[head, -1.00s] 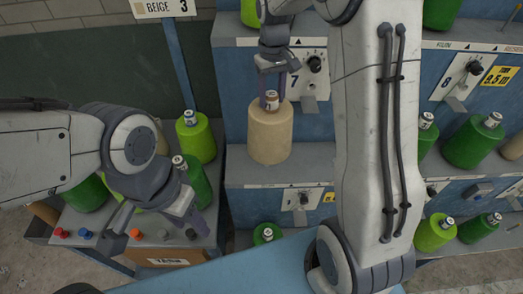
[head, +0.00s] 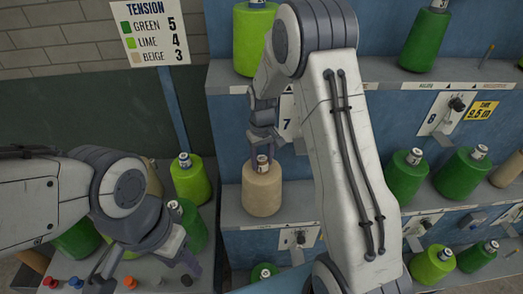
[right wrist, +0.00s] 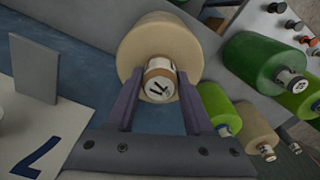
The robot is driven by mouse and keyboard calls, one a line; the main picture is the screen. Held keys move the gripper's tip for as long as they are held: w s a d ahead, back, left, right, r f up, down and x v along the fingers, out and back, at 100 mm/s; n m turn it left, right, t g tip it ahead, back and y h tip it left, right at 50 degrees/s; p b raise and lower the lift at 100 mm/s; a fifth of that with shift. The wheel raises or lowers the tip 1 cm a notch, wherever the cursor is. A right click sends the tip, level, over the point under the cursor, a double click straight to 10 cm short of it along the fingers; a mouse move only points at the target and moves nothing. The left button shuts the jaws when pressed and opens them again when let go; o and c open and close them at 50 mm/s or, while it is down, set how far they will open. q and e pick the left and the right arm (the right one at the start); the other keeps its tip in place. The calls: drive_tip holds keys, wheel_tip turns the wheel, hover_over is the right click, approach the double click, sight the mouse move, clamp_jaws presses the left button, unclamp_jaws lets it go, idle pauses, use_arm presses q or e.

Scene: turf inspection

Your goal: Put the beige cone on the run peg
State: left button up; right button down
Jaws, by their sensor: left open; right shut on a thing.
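The beige cone (head: 262,193) is upright at the front of the middle shelf in the head view, left of my right arm. My right gripper (head: 262,146) is shut on its labelled top from above. In the right wrist view the fingers (right wrist: 155,88) hold the white labelled top, with the beige body (right wrist: 165,38) beyond. I cannot tell whether the cone's base touches the shelf. No run peg shows under or beside the cone; the cone and my arm may hide it. My left gripper (head: 140,256) is open and empty above the left bench.
The shelf unit (head: 232,218) carries green and lime cones. A plate marked 7 (head: 287,124) is behind the held cone; a plate marked 8 (head: 440,112) is right. A lime cone (head: 190,180) stands on the left bench. A tension sign (head: 152,33) is at upper left.

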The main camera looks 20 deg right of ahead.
drive_tip(key=shift+f, duration=0.15)
drive_tip(key=shift+c, duration=1.4)
unclamp_jaws()
drive_tip(key=shift+f, duration=0.15)
